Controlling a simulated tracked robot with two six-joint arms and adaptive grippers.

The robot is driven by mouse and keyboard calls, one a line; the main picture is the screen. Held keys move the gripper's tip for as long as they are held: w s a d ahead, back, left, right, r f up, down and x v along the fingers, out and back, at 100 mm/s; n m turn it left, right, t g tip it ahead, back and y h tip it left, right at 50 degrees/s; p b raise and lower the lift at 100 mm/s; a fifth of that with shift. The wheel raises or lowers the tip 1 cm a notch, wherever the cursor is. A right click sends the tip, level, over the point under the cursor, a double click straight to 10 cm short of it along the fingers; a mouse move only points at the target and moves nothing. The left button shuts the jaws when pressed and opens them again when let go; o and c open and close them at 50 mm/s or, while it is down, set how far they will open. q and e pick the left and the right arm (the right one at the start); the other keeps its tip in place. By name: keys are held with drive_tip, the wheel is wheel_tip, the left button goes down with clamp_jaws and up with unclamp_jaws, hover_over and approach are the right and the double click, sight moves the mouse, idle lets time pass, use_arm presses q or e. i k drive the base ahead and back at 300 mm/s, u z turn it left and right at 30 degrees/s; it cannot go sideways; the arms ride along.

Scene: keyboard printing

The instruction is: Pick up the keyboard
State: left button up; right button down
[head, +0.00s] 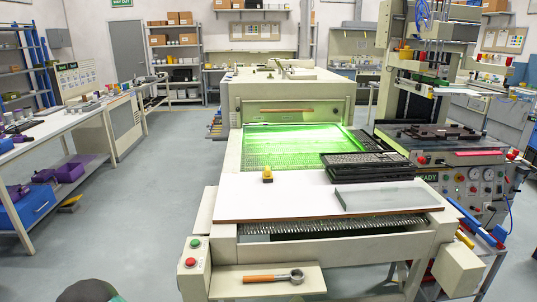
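A black keyboard (368,165) lies at the right of the machine's front opening, at the back edge of the white board (285,197). Its far side reaches toward the green-lit bed (290,146). A grey-green flat block (381,196) lies on the board just in front of it, close to the keyboard's near edge. Whether they touch is hard to tell. Neither of my grippers shows in the head view.
A small yellow-orange object (267,174) stands on the board's left part. A wooden-handled tool (273,278) lies on the lower front shelf. A control machine (450,165) stands close on the right. A long worktable (60,123) is at left; the floor between is mostly clear.

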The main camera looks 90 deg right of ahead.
sight(377, 159)
drive_tip(key=u, duration=1.05)
drive_tip(key=i, duration=0.15)
drive_tip(key=z, duration=2.95)
drive_tip(key=i, duration=0.35)
drive_tip(key=z, duration=1.8)
drive_tip(key=k, duration=0.5)
drive_tip(key=z, duration=0.55)
drive_tip(key=i, duration=1.55)
drive_tip(key=u, duration=0.45)
